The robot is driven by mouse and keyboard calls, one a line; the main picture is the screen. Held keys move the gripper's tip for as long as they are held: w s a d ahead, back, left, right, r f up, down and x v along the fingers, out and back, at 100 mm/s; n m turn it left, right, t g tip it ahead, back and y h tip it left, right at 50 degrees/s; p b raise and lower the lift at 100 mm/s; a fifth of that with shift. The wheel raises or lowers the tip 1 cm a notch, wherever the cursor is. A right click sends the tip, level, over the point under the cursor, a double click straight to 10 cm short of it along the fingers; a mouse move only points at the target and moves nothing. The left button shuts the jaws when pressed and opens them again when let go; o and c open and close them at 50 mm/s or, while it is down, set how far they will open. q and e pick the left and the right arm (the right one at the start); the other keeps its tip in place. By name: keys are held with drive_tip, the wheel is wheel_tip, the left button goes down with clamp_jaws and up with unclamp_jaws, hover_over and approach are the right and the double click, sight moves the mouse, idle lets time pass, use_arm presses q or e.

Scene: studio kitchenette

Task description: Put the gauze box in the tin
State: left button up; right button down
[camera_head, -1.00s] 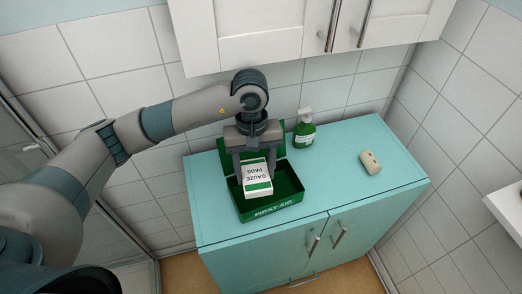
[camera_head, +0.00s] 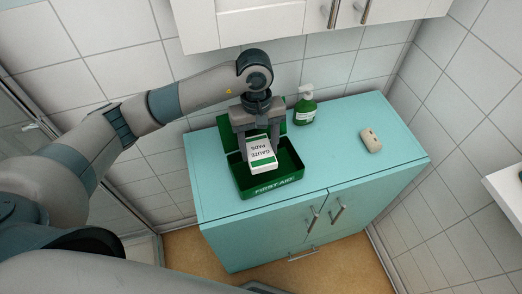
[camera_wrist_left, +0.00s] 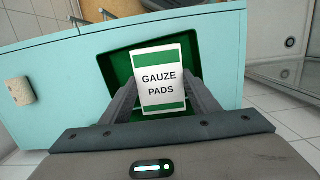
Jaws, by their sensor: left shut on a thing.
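The gauze box (camera_head: 261,153), white with green bands and marked GAUZE PADS, is between the fingers of my left gripper (camera_head: 257,142), which is shut on it. It also shows in the left wrist view (camera_wrist_left: 161,78), between both fingers. The open green first aid tin (camera_head: 272,190) stands on the teal cabinet with its lid up at the back. The box is over the tin's opening, tilted. I cannot tell whether its lower end touches the tin's floor. My right gripper is not in view.
A green pump bottle (camera_head: 305,108) stands close behind the tin. A beige block (camera_head: 371,140) lies farther right. White wall cupboards (camera_head: 260,20) hang above the back.

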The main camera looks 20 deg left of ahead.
use_arm(q)
wheel_tip(320, 180, down, 3)
drive_tip(key=shift+r, duration=0.15)
drive_tip(key=shift+f, duration=0.7)
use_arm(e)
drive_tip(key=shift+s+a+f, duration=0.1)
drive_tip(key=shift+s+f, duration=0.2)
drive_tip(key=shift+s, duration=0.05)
use_arm(q)
drive_tip(key=o, duration=1.1)
drive_tip(key=shift+r+b, duration=0.1)
drive_tip(key=shift+b, duration=0.25)
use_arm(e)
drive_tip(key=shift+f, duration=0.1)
